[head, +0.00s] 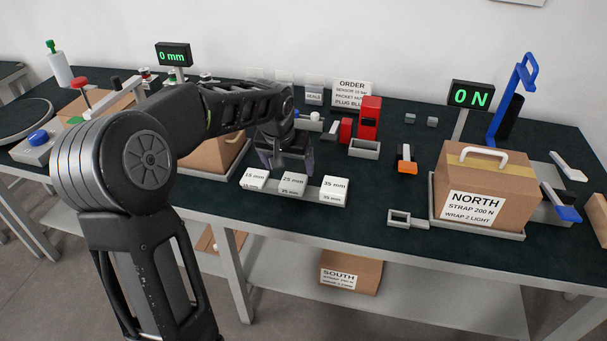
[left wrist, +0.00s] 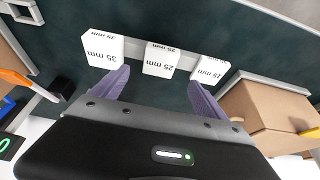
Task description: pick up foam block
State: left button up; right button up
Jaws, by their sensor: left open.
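Three white foam blocks stand in a row in a light grey holder (head: 310,199) near the table's front edge. They are the 15 mm block (head: 255,176), the 25 mm block (head: 292,180) and the 35 mm block (head: 333,185). My left gripper (head: 287,168) is open and empty just behind and above the row, nearest the 25 mm block. In the left wrist view, its purple fingers (left wrist: 158,92) are spread, with the 25 mm block (left wrist: 160,61) centred ahead of the gap and apart from them. The 35 mm block (left wrist: 102,48) is to the left. My right gripper is not in view.
A cardboard box (head: 215,152) stands left of the holder, partly behind my arm. The NORTH box (head: 487,183) is at right.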

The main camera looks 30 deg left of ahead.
aim_at(293, 181)
pick_arm(q)
jog(key=shift+x, duration=1.2)
jog(key=shift+s+f, duration=0.1)
jog(key=shift+s, duration=0.05)
jog(key=p+x, duration=0.1)
jog(key=x, duration=0.4)
jog(key=shift+c, duration=0.6)
jog(key=c, duration=1.3)
